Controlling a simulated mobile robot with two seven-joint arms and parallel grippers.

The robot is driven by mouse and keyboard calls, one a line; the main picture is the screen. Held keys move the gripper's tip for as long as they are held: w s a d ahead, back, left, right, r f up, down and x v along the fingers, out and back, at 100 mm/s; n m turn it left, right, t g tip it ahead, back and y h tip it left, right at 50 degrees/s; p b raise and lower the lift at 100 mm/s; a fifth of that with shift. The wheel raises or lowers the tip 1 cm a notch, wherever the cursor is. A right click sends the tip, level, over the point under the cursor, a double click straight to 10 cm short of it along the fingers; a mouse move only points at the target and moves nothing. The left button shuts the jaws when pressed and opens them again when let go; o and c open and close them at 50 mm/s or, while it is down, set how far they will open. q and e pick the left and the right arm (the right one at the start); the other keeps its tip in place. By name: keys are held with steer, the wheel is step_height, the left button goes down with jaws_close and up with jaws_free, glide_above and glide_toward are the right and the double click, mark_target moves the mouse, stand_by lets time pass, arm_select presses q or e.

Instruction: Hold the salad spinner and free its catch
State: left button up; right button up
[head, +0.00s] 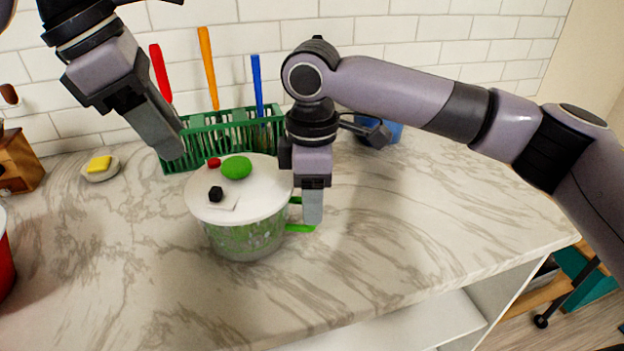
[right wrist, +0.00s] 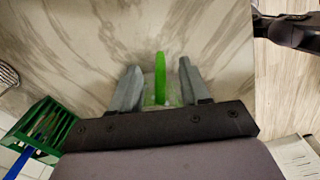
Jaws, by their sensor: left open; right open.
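The salad spinner (head: 246,238) stands upright on the marble counter, with a clear body, green inside and a white lid (head: 258,197). The lid carries a green knob (head: 236,167), a small red button (head: 213,162) and a black piece (head: 216,194) that may be the catch. A green handle (head: 300,228) sticks out on the right. My right gripper (head: 312,222) is open at this handle. In the right wrist view, a green handle bar (right wrist: 160,80) lies between the apart fingers (right wrist: 160,70). My left gripper (head: 174,155) is open, above and behind the lid's left edge.
A green rack (head: 205,140) with red, orange and blue-handled utensils stands behind the spinner. A yellow sponge (head: 99,163) sits on a small dish to the left. A blue container (head: 385,132) is behind my right arm. The counter in front and to the right is clear.

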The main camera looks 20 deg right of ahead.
steer(key=shift+f, duration=2.1)
jaws_close()
steer(key=shift+c, duration=0.6)
jaws_free()
jaws_close()
